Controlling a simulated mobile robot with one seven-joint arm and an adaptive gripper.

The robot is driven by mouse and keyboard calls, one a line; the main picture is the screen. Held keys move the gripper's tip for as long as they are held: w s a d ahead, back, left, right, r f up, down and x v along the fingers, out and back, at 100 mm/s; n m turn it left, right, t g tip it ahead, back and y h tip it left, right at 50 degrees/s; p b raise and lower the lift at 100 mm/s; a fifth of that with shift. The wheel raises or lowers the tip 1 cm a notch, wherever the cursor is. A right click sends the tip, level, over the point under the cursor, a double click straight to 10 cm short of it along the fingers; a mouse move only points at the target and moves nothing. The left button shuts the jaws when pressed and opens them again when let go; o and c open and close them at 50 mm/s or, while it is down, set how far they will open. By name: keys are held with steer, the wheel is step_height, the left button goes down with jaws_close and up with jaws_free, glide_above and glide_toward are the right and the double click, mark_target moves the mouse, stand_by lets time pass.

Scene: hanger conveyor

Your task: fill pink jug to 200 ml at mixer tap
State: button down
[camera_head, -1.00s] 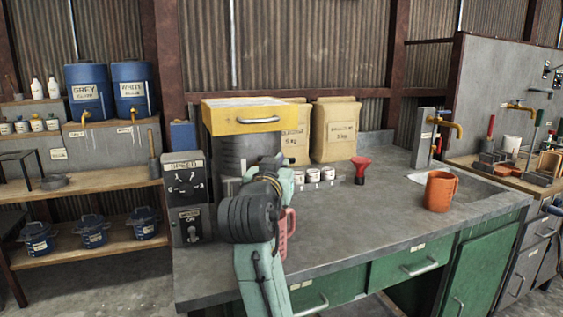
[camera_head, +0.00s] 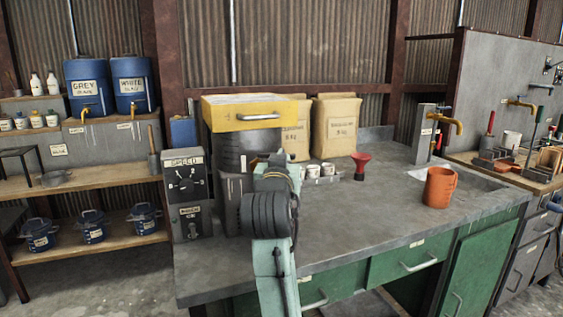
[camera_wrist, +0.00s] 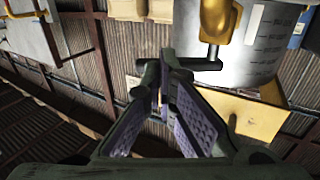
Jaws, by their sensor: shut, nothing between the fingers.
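The mixer is a grey graduated vessel (camera_head: 233,150) under a yellow top (camera_head: 254,114). In the wrist view its metal vessel (camera_wrist: 262,45) shows at the upper right. Its yellow tap (camera_wrist: 214,20), with a dark lever, is just beyond my fingers. My gripper (camera_wrist: 165,78) is shut and empty, with the padded fingers converging below the tap. In the head view my arm covers the gripper and the area in front of the mixer. I see no pink jug now; it may be hidden behind my arm.
A red funnel (camera_head: 361,165) and small white pots (camera_head: 313,171) stand behind. A speed panel (camera_head: 184,175) is left of the mixer. The bench's middle is clear.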

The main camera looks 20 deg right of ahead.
mark_target(291, 158)
steer(key=shift+d, duration=0.1)
steer(key=shift+w+d+n+t+y+p, duration=0.4)
steer(key=shift+w+d+n+y, duration=0.25)
steer(key=shift+y, duration=0.45)
steer(key=shift+w+d+n+t+y+p, duration=0.3)
steer(key=shift+w+d+n+y+p, duration=0.1)
steer(key=shift+n+y, duration=0.6)
steer(key=shift+w+d, duration=0.1)
